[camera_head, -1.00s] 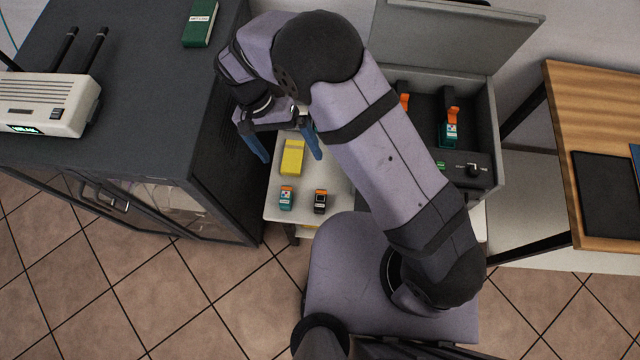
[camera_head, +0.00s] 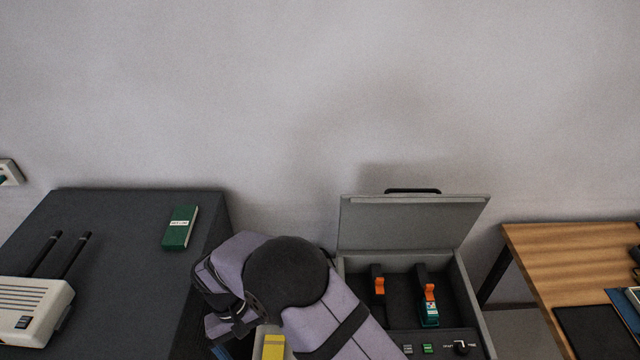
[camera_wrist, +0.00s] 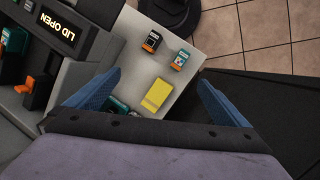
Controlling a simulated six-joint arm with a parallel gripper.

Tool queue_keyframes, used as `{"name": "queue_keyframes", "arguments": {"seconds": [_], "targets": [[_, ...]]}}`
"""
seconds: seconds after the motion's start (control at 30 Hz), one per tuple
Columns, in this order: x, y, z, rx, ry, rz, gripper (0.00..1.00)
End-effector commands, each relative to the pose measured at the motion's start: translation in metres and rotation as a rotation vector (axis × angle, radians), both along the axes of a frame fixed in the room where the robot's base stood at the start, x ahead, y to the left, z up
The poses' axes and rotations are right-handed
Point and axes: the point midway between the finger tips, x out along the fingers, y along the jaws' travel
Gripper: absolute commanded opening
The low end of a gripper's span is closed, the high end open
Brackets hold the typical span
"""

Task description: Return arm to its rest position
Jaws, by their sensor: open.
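My gripper (camera_wrist: 158,98) is open, with its two blue fingers spread wide and nothing between them in the wrist view. It hangs above a small white table (camera_wrist: 130,72). On that table lie a yellow block (camera_wrist: 158,94) and two small orange-topped items, one black (camera_wrist: 151,41) and one teal (camera_wrist: 181,60). In the head view my arm (camera_head: 290,285) is bent at the lower middle, between the dark cabinet and the open case. The fingers are mostly cut off at the bottom edge there.
The open grey case (camera_head: 466,285) holds orange-and-black clips and a teal item (camera_head: 429,312). Its lid (camera_head: 400,225) is raised. A dark cabinet (camera_head: 110,225) carries a white router (camera_head: 35,305) and a green box (camera_head: 180,228). A wooden desk (camera_head: 545,265) stands right.

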Motion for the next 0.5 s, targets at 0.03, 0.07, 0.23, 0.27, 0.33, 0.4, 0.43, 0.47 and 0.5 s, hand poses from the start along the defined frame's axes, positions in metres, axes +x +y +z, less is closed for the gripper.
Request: {"name": "queue_keyframes", "arguments": {"seconds": [0.03, 0.07, 0.23, 0.27, 0.33, 0.4, 0.43, 0.47, 0.5], "targets": [[-0.011, -0.011, -0.010, -0.001, 0.036, 0.062, 1.00], [-0.019, -0.018, -0.016, 0.000, 0.059, 0.102, 1.00], [-0.058, -0.055, -0.025, 0.020, 0.152, 0.273, 1.00], [-0.063, -0.063, -0.023, 0.026, 0.163, 0.291, 1.00], [-0.072, -0.082, -0.014, 0.047, 0.178, 0.316, 1.00], [-0.079, -0.105, -0.002, 0.072, 0.183, 0.310, 1.00], [-0.082, -0.115, 0.004, 0.083, 0.181, 0.297, 1.00], [-0.084, -0.125, 0.010, 0.095, 0.176, 0.279, 1.00], [-0.087, -0.138, 0.018, 0.107, 0.168, 0.247, 1.00]]}}
